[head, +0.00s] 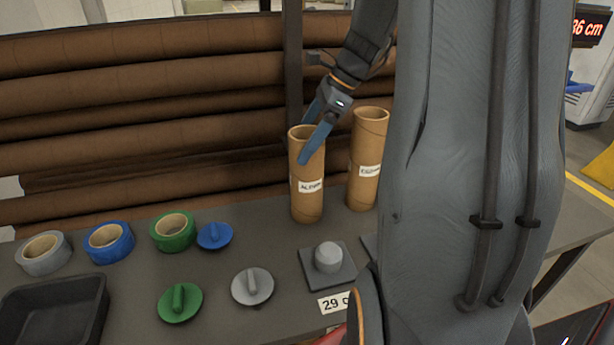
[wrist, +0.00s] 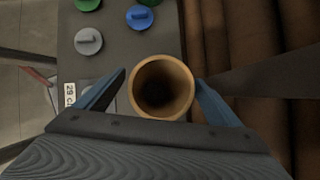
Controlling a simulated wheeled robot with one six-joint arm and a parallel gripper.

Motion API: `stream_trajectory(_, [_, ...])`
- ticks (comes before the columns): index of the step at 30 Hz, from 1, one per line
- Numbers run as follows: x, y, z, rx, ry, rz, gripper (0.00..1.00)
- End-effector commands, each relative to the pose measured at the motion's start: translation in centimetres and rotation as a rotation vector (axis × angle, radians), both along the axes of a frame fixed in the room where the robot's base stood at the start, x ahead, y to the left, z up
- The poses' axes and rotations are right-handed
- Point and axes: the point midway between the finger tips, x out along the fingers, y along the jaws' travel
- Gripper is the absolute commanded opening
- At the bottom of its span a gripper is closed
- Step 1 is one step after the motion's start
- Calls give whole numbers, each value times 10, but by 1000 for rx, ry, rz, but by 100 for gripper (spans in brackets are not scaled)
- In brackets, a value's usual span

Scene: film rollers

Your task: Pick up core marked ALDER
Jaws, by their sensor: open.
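The core marked ALDER (head: 307,200) is a brown cardboard tube standing upright on the dark table. Its label faces the head camera. My gripper (head: 309,135) is open at the top of this core, with blue fingers on either side of it. In the wrist view the core's round open mouth (wrist: 161,88) lies between the two fingertips of my gripper (wrist: 160,84).
Tape rolls in grey (head: 43,252), blue (head: 109,242) and green (head: 173,231) lie at left. Blue (head: 214,236), green (head: 180,303) and grey (head: 252,287) knobbed caps lie near them. A black tray (head: 50,318) sits front left. Large brown rolls (head: 150,90) are behind the table.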

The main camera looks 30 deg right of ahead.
Motion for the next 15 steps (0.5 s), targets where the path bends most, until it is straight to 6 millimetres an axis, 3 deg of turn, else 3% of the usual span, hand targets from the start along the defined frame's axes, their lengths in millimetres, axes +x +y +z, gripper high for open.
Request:
stream_trajectory(6, [7, 13, -24, 1, 2, 1, 88])
stream_trajectory(15, [9, 14, -28, -1, 0, -1, 88])
